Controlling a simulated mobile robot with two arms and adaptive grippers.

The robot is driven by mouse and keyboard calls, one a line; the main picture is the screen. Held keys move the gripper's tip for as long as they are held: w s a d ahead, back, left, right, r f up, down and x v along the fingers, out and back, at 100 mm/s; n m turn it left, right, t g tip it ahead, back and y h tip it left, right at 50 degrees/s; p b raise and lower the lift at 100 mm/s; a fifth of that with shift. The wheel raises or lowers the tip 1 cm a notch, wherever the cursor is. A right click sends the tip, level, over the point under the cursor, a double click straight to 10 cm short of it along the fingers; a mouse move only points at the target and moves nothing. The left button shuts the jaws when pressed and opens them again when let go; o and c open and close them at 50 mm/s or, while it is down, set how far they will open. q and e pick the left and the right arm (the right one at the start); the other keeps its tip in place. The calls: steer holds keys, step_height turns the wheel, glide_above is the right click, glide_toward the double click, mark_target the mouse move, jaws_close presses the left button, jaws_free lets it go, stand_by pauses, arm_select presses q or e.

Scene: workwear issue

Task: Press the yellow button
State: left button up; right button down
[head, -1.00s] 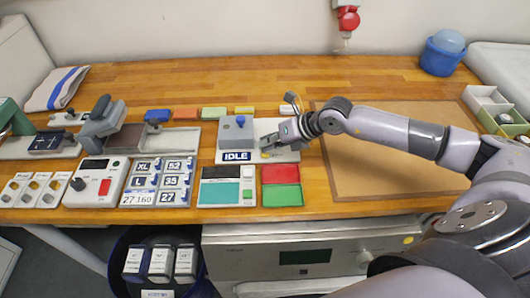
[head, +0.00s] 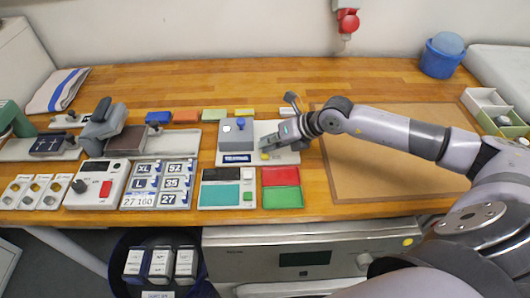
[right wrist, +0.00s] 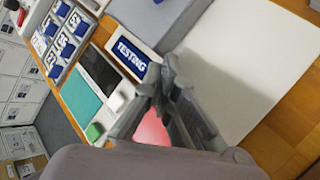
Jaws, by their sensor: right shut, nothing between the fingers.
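The yellow button (head: 265,156) is a small yellow spot on the pale base (head: 287,156) of a tester, right of its blue label panel. My right gripper (head: 268,147) is shut and empty, its fingertips just above and behind the button in the head view. I cannot tell whether they touch it. The tester has a grey box (head: 232,139) with a blue knob. In the right wrist view the panel (right wrist: 131,56) reads TESTING, and my shut fingertips (right wrist: 160,82) are beside it; the button is hidden there. My left gripper is not in view.
A red tray (head: 281,176) and green tray (head: 282,197) lie in front of the tester. A teal-and-black panel (head: 220,195) is left of them. Size label blocks and a control box (head: 97,184) stand further left. A brown mat (head: 375,180) lies under my right arm.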

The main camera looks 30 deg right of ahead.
mark_target(267, 154)
steer(key=shift+r, duration=0.25)
steer(key=shift+r+p, duration=1.6)
steer(key=shift+r, duration=0.9)
steer(key=shift+f, duration=0.15)
